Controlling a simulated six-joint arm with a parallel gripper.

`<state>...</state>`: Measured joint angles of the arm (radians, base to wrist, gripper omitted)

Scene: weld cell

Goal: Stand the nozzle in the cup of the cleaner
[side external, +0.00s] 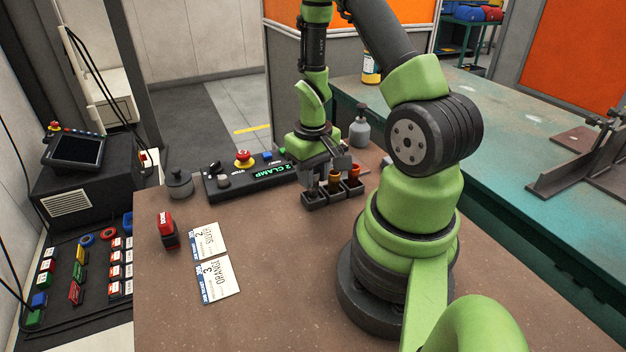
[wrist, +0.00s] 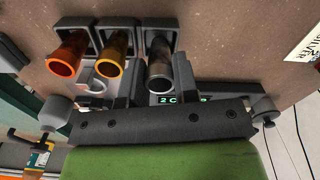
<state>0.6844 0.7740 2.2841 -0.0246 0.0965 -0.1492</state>
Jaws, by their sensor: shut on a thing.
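My gripper (side external: 320,178) points down over the left end of a row of three dark square holders, seen from the side. In the wrist view, its fingers (wrist: 157,74) are shut on a dark grey nozzle (wrist: 161,72), which is at the holder (wrist: 147,27) at that end of the row. I cannot tell whether the nozzle is clear of the holder. A gold nozzle (wrist: 108,76) and a copper-orange nozzle (wrist: 66,58) stand in the other two holders. I cannot tell which thing is the cleaner.
A control box (side external: 245,178) with a red stop button and a green display lies behind the holders. A grey pot (side external: 180,184) stands to its left, a grey bottle (side external: 360,131) behind right. A red block (side external: 167,230) and two cards (side external: 216,279) lie at front left.

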